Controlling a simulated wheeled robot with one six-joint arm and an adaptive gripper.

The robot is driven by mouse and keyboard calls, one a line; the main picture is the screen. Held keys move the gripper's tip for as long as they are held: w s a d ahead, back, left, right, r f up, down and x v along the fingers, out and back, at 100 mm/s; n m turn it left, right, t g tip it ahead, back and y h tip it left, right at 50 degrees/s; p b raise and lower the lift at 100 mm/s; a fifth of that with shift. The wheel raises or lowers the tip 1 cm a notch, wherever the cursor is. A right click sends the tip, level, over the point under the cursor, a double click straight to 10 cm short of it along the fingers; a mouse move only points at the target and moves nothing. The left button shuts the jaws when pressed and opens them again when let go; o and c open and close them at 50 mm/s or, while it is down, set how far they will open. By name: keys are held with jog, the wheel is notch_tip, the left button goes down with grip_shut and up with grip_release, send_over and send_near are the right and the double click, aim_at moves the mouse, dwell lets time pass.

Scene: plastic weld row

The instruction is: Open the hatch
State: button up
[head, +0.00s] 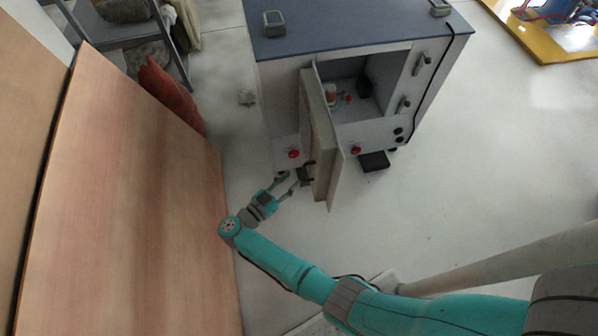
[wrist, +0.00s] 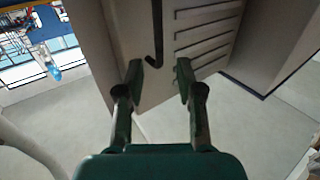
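The hatch (head: 320,150) on the front of the grey cabinet (head: 290,75) stands swung out at a wide angle, and the compartment to its right is exposed. In the wrist view the hatch face (wrist: 185,70) fills the upper middle, with several dark slots and a dark hooked handle (wrist: 157,35). My gripper (head: 293,184) is at the left side of the hatch, close to its handle side. In the wrist view my gripper (wrist: 159,69) is open, with a clear gap between its fingertips. The handle's lower end appears in line with this gap; contact cannot be told.
A large wooden panel (head: 120,200) stands close to the left of my arm. A yellow-edged platform (head: 545,50) is at upper right. The floor (head: 490,150) right of the cabinet is clear.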

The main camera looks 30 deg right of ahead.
jog(key=shift+v, duration=2.4)
jog(key=s+d+r+n+t+y, duration=0.4)
jog(key=s+d+r+n+t, duration=0.15)
jog(key=s+d+t, duration=0.55)
jog(key=s+a+r+n+y, duration=0.3)
jog(key=s+r+y, duration=0.3)
jog(key=s, duration=0.6)
jog(key=s+a+r+n+g+y, duration=0.1)
jog(key=s+a+r+n+y, duration=0.2)
jog(key=s+r+n+y, duration=0.3)
jog(key=s+r+y, duration=0.1)
jog(key=s+r, duration=0.3)
jog(key=s, duration=0.2)
jog(key=shift+a+r, duration=0.15)
jog(key=shift+a, duration=0.1)
jog(key=shift+c, duration=0.3)
